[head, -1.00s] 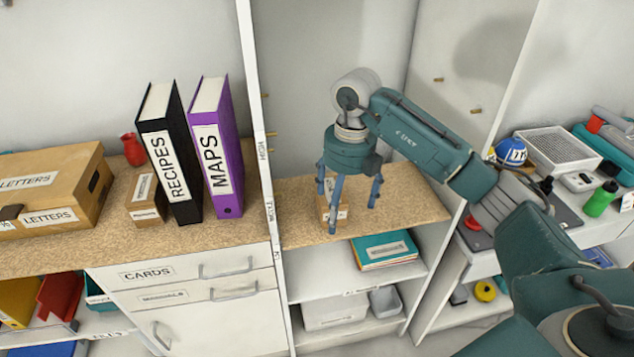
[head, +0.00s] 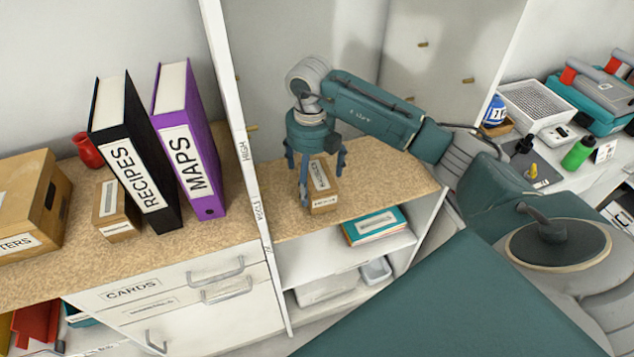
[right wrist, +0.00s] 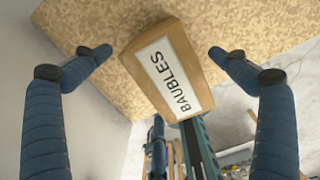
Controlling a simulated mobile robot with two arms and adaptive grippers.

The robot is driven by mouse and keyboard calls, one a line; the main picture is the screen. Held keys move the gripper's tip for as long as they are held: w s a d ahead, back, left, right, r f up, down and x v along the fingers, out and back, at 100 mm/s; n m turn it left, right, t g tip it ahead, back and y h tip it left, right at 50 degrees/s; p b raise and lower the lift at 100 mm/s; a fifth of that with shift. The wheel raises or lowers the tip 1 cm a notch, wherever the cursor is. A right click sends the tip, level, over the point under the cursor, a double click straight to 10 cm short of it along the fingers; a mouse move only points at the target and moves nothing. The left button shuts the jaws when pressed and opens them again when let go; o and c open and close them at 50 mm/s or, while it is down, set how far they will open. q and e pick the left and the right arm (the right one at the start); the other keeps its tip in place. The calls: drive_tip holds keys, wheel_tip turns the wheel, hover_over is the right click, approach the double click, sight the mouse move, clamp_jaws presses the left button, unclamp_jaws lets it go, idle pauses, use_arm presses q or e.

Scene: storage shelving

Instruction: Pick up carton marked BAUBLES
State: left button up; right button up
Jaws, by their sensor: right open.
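The carton marked BAUBLES (right wrist: 168,72) is a small brown box with a white label, standing on the speckled shelf board. In the head view the carton (head: 323,187) is partly hidden behind my right gripper (head: 316,185). In the right wrist view the open fingers of my right gripper (right wrist: 158,50) spread to either side of the carton, with gaps on both sides and no visible contact. My left gripper is not in view.
The shelf board (head: 385,165) is clear right of the carton. A white upright (head: 238,135) stands at its left. Beyond it are the MAPS binder (head: 190,145), the RECIPES binder (head: 133,155) and another small carton (head: 116,210). Teal folders (head: 375,226) lie below.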

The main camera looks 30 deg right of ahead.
drive_tip(key=f, duration=0.2)
drive_tip(key=f+p, duration=0.1)
drive_tip(key=shift+s+f, duration=0.25)
drive_tip(key=shift+f, duration=0.2)
drive_tip(key=shift+w+f, duration=0.1)
drive_tip(key=shift+w, duration=0.05)
drive_tip(key=shift+c, duration=1.3)
drive_tip(key=c, duration=1.3)
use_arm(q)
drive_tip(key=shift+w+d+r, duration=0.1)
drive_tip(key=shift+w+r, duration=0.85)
use_arm(e)
drive_tip(key=shift+r, duration=0.2)
